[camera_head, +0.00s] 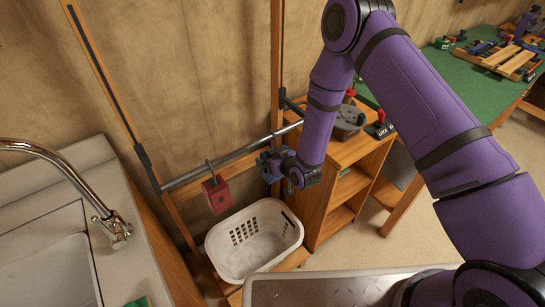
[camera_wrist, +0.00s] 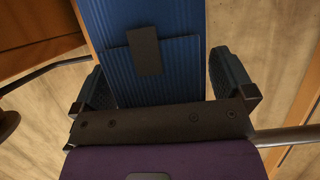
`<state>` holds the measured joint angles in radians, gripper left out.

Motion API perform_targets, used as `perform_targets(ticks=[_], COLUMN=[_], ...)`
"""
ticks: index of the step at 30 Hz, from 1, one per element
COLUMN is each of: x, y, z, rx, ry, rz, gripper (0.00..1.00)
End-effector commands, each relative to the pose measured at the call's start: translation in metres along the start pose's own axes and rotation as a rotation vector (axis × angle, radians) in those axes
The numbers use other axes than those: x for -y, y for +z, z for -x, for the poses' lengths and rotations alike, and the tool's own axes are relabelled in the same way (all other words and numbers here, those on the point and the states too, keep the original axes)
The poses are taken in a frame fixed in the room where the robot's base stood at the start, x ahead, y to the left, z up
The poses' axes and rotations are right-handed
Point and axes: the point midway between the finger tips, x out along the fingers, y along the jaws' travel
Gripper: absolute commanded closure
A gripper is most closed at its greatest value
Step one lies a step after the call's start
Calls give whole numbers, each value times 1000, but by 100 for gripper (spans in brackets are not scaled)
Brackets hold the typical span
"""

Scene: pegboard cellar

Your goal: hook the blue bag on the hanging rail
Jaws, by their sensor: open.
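The blue bag (camera_wrist: 182,75) fills the middle of the wrist view, ribbed, with a dark tab on its face. My gripper (camera_wrist: 160,82) is open, with one finger on each side of the bag and a visible gap on the right. Whether the left finger touches it I cannot tell. In the head view my gripper (camera_head: 266,166) is at the right part of the hanging rail (camera_head: 232,155), close to it; the bag is hard to tell from the blue-grey fingers there. Whether the bag's hook sits on the rail is hidden.
A red bag (camera_head: 216,194) hangs on the rail to the left. A white basket (camera_head: 252,272) stands below. A wooden shelf unit (camera_head: 345,185) is close on the right, and a sink counter (camera_head: 150,245) on the left. Wooden posts frame the rail.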

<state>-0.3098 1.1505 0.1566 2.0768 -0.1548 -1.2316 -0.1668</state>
Motion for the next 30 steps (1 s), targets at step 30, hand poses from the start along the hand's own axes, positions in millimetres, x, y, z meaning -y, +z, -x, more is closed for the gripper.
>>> perform_targets(ticks=[30], x=[-2], y=[-4], z=[105], rx=[2], ry=[2], rz=[2], gripper=[0])
